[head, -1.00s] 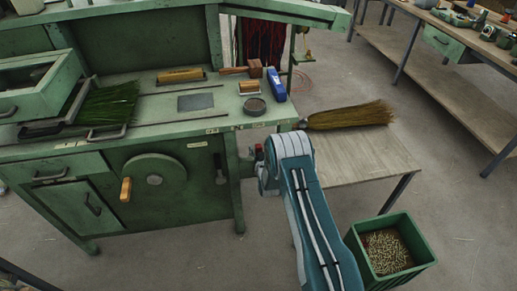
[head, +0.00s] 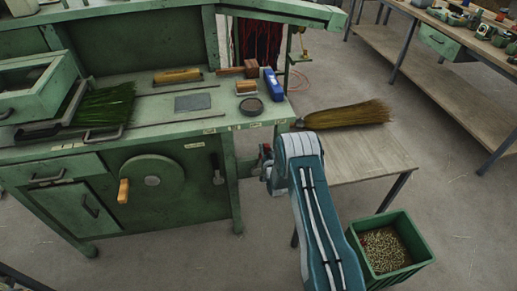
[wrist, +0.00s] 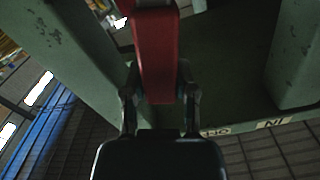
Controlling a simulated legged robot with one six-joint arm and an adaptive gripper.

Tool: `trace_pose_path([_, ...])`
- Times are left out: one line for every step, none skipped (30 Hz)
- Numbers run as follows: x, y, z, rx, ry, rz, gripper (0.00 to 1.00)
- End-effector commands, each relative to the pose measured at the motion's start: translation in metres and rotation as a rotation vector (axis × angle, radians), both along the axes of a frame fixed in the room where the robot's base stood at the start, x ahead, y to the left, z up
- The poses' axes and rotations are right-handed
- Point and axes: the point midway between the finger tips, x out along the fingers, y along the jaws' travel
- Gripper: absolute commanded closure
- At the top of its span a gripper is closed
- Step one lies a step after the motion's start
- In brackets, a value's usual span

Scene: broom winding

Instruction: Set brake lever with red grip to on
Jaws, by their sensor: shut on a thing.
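The red grip (wrist: 158,50) of the brake lever runs down the middle of the wrist view. My gripper (wrist: 160,88) has one finger on each side of it and is shut on it. In the head view a small patch of the red grip (head: 267,149) shows at the right end of the green bench, beside my gripper (head: 268,168). My arm hides much of the gripper there. The lever's base is hidden. Small pale label plates (wrist: 272,123) show on a green edge in the wrist view, partly covered by my gripper.
The green bench (head: 170,130) has a wheel with a wooden crank handle (head: 123,190) on its front. A wooden side table (head: 360,160) with a broom (head: 345,114) stands behind my arm. A green bin (head: 402,262) of small pieces stands on the floor at right.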

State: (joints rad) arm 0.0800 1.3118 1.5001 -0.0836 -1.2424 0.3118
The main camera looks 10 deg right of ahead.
Motion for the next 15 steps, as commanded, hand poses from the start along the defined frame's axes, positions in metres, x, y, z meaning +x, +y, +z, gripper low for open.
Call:
trace_pose_path([0.0004, -0.0051, -0.0014, 0.028, -0.001, -0.001, 1.0])
trace_pose_path([0.0004, -0.0073, -0.002, 0.045, -0.001, -0.001, 1.0])
trace_pose_path([0.0004, -0.0097, -0.0027, 0.062, -0.001, -0.001, 1.0])
trace_pose_path([0.0005, -0.0111, -0.0031, 0.073, -0.001, -0.001, 1.0])
trace_pose_path([0.0005, -0.012, -0.0033, 0.08, -0.001, -0.001, 1.0])
trace_pose_path([0.0006, -0.0127, -0.0035, 0.088, -0.001, 0.0, 1.0])
trace_pose_path([0.0006, -0.013, -0.0035, 0.091, -0.001, 0.0, 1.0])
trace_pose_path([0.0007, -0.0131, -0.0035, 0.093, -0.001, 0.0, 1.0])
trace_pose_path([0.0007, -0.0131, -0.0034, 0.094, -0.001, 0.0, 1.0])
trace_pose_path([0.0007, -0.0131, -0.0034, 0.093, -0.001, 0.0, 1.0])
trace_pose_path([0.0007, -0.013, -0.0033, 0.093, -0.001, 0.001, 1.0])
trace_pose_path([0.0007, -0.013, -0.0033, 0.092, -0.001, 0.001, 1.0])
trace_pose_path([0.0007, -0.0129, -0.0032, 0.092, -0.002, 0.0, 1.0])
trace_pose_path([0.0008, -0.0129, -0.0031, 0.092, -0.002, 0.0, 1.0])
trace_pose_path([0.0008, -0.0128, -0.0031, 0.091, -0.002, 0.0, 1.0])
